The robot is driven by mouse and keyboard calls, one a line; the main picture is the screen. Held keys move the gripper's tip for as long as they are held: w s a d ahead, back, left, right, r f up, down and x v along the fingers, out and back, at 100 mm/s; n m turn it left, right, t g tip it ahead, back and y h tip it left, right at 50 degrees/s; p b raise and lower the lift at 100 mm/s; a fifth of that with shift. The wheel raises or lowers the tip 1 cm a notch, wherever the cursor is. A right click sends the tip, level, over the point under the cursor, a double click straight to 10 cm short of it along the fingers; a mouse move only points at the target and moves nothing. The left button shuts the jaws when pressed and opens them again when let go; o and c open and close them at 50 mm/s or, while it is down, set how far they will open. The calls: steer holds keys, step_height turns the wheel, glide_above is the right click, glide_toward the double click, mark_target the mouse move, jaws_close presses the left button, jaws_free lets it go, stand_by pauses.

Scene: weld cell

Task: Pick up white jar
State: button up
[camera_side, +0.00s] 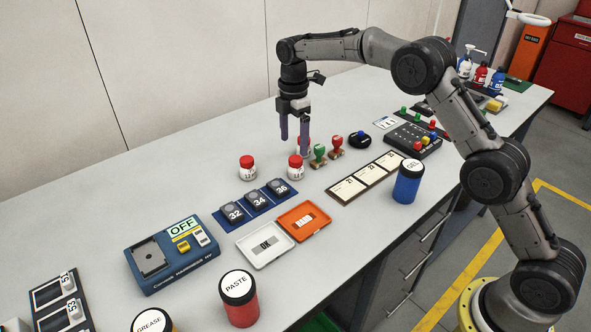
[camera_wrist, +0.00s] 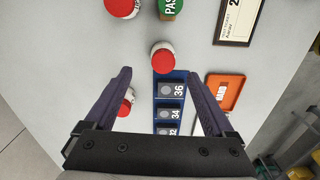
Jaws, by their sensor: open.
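Small white jars with red lids stand on the bench. One jar (camera_side: 296,168) is beside the plate marked 36; in the wrist view this jar (camera_wrist: 162,56) lies just ahead of the gap between my fingertips. A second jar (camera_side: 247,168) stands to its left, and in the wrist view that jar (camera_wrist: 127,102) is partly hidden by my left finger. A third jar shows in the wrist view (camera_wrist: 122,6) at the top edge; in the side view it is mostly hidden behind my fingers. My gripper (camera_side: 294,145) is open and empty, pointing down above the jars.
Green (camera_side: 318,153) and red (camera_side: 337,146) stamps stand close right of the jars. The blue numbered plates (camera_side: 257,201) lie in front. White (camera_side: 265,244) and orange (camera_side: 304,221) trays, a blue GEL jar (camera_side: 407,183) and a grey-blue device (camera_side: 172,255) are nearer. The bench behind is clear.

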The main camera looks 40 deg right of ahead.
mark_target(295, 159)
steer(key=shift+s+f, duration=0.15)
steer(key=shift+f, duration=1.6)
steer(key=shift+s+f, duration=0.1)
steer(key=shift+f, duration=1.6)
steer(key=shift+r, duration=0.1)
jaws_close()
